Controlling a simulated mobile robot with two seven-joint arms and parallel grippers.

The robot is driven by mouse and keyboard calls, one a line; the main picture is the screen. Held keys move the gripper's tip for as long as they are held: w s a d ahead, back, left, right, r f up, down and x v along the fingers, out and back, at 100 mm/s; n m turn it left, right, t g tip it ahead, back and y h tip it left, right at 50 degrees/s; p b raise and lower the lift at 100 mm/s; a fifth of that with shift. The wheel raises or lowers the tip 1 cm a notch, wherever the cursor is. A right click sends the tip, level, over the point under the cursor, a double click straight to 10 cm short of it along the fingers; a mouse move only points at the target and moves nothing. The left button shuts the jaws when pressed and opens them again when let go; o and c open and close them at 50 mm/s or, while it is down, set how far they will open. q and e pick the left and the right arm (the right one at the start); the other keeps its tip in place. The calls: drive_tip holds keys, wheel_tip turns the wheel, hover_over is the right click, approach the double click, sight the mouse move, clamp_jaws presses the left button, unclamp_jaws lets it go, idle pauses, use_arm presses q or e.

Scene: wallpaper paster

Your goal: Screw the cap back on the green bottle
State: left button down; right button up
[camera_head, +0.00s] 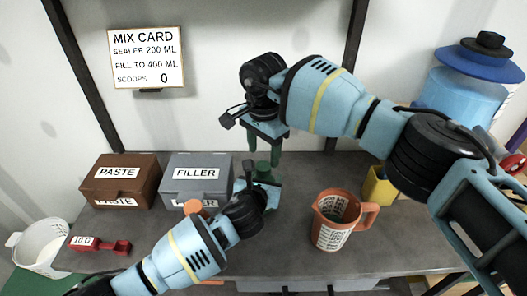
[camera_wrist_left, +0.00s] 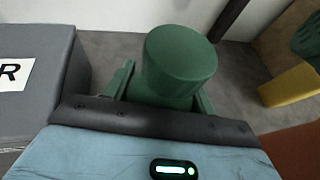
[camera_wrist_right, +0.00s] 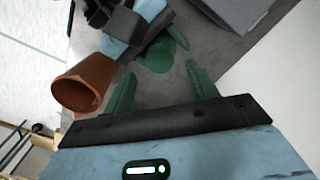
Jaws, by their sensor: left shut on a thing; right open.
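The green bottle (camera_head: 265,181) stands upright on the grey table, partly hidden by my left gripper (camera_head: 253,183), which is shut on it. In the left wrist view a smooth, flat-topped green cylinder (camera_wrist_left: 180,60) rises between the fingers; I cannot tell whether this top is the cap. My right gripper (camera_head: 265,143) is above the bottle, pointing down, open and empty. In the right wrist view the round green top (camera_wrist_right: 157,57) shows beyond and between the spread fingers (camera_wrist_right: 162,88), apart from them.
An orange jug (camera_head: 330,232) stands right of the bottle, with a yellow container (camera_head: 378,187) behind it. Brown PASTE (camera_head: 120,181) and grey FILLER (camera_head: 195,180) boxes stand left. A red scoop (camera_head: 105,245) and white bucket (camera_head: 40,246) are far left. A blue-lidded tank (camera_head: 463,95) stands back right.

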sight(264, 166)
drive_tip(key=shift+c, duration=0.3)
wheel_tip(264, 166, up, 4)
drive_tip(key=n, duration=0.4)
drive_tip(key=shift+f+n, duration=0.25)
drive_tip(key=shift+n, duration=0.05)
drive_tip(key=shift+f, duration=4.05)
